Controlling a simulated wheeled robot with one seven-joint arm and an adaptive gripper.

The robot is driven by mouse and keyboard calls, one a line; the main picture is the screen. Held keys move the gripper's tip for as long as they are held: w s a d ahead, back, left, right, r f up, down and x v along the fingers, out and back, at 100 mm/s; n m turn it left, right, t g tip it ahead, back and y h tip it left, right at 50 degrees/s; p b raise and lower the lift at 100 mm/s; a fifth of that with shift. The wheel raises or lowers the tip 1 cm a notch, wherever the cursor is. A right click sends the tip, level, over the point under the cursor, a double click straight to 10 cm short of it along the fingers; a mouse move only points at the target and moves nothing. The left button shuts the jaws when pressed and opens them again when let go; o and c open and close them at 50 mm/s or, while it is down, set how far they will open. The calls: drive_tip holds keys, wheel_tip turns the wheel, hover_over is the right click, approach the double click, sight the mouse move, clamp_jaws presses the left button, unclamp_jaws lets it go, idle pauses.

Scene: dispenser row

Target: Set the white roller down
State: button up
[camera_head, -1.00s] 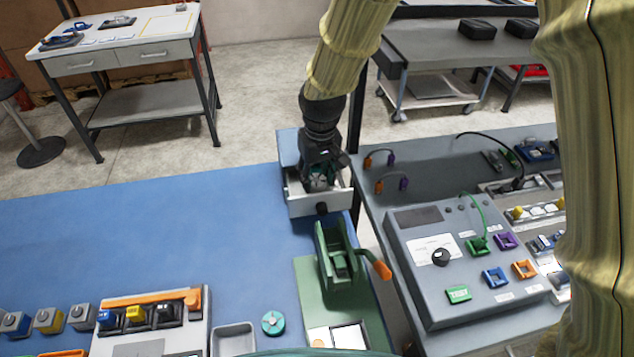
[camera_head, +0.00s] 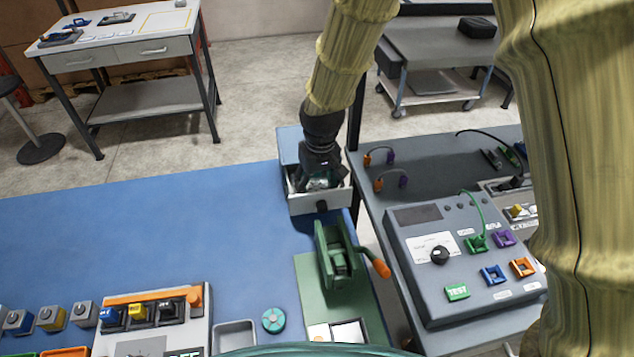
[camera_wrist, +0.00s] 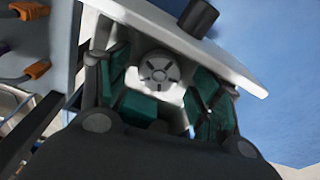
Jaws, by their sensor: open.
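The white roller (camera_wrist: 158,72) shows its round, slotted end face in the wrist view. It lies inside the open white drawer (camera_head: 322,204) of the small blue-topped unit (camera_head: 290,146). My gripper (camera_head: 320,180) is down in the drawer. In the wrist view, its teal finger pads (camera_wrist: 205,92) stand apart on either side of the roller, so the gripper is open around it. Whether a pad still touches the roller, I cannot tell. In the head view the roller is hidden by my gripper.
A green fixture with an orange handle (camera_head: 380,267) stands just in front of the drawer. A grey test box (camera_head: 465,260) is on the bench to the right. The blue tabletop (camera_head: 130,225) left of the drawer is clear.

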drive_tip(key=shift+r, duration=0.1)
wheel_tip(320, 180, up, 12)
drive_tip(key=s+b, duration=0.1)
drive_tip(key=b, duration=0.1)
drive_tip(key=shift+s+d, duration=0.15)
drive_tip(key=shift+d, duration=0.1)
idle(0.3)
